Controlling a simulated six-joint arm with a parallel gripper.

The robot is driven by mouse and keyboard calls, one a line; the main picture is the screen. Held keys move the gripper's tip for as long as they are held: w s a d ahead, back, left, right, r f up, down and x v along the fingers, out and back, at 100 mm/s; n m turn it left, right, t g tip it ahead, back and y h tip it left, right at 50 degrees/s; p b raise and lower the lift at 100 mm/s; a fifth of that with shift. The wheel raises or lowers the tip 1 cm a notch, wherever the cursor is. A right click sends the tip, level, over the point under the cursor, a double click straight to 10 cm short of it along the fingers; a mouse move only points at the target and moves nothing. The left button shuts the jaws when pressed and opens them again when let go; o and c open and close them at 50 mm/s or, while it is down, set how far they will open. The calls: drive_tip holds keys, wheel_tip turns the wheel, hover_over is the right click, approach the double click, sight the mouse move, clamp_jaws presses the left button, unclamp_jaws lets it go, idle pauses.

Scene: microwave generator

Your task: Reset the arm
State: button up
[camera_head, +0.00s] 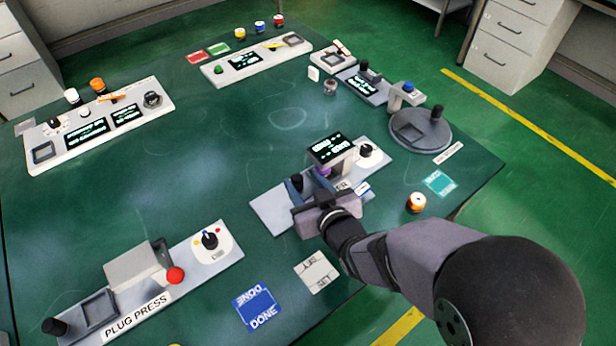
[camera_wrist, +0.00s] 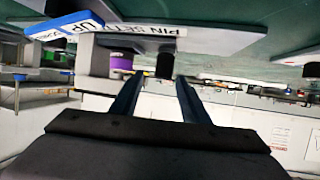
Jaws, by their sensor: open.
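My gripper (camera_head: 310,182) is over the grey station in the middle of the table, near its small raised screen (camera_head: 329,148). In the wrist view my gripper (camera_wrist: 158,90) is open, with its two dark blue fingers apart. A black cylinder (camera_wrist: 165,65) shows between and just beyond the fingertips; I cannot tell whether they touch it. No held object is visible. A purple part (camera_wrist: 121,62) is beside it to the left. A sign reading PIN SETTER (camera_wrist: 145,29) appears upside down above. My arm hides part of the station in the head view.
The plug press (camera_head: 135,265) is at the front left, with a blue DONE card (camera_head: 258,308) to its right. A round grey turntable (camera_head: 421,133) is at the right. A small orange-and-white cylinder (camera_head: 415,203) stands near my arm. The table's middle left is clear.

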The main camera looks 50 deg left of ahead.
drive_tip(key=a+r, duration=0.1)
drive_tip(key=r, duration=0.1)
drive_tip(key=a+r+n+y+p, duration=0.1)
drive_tip(key=r, duration=0.1)
drive_tip(key=a+r+n, duration=0.1)
drive_tip(key=r, duration=0.2)
drive_tip(key=shift+w+a+r+y, duration=0.1)
drive_tip(key=shift+w+a+y, duration=0.15)
drive_tip(key=shift+a+y, duration=0.15)
drive_tip(key=w+d+m+t+h+p, duration=0.35)
drive_tip(key=w+d+m+h, duration=0.2)
drive_tip(key=w+d, duration=1.2)
drive_tip(key=w+d+f+m+h+p, duration=0.1)
drive_tip(key=w+d+m+h, duration=0.15)
drive_tip(key=d, duration=0.55)
drive_tip(key=w+d+f+m+h+p, duration=0.1)
drive_tip(key=d+h, duration=0.2)
drive_tip(key=d, duration=0.6)
drive_tip(key=s+d+m+g+h+p, duration=0.1)
drive_tip(key=s+d+m+g+h, duration=0.1)
drive_tip(key=s+d, duration=0.6)
drive_tip(key=s+d+m+g+h+p, duration=0.1)
drive_tip(key=s+d+m+g, duration=0.3)
drive_tip(key=d, duration=1.1)
drive_tip(key=s+m+h, duration=0.1)
drive_tip(key=s+m, duration=0.1)
drive_tip(key=s, duration=0.1)
drive_tip(key=shift+s+r+p, duration=0.2)
drive_tip(key=shift+s+p, duration=0.2)
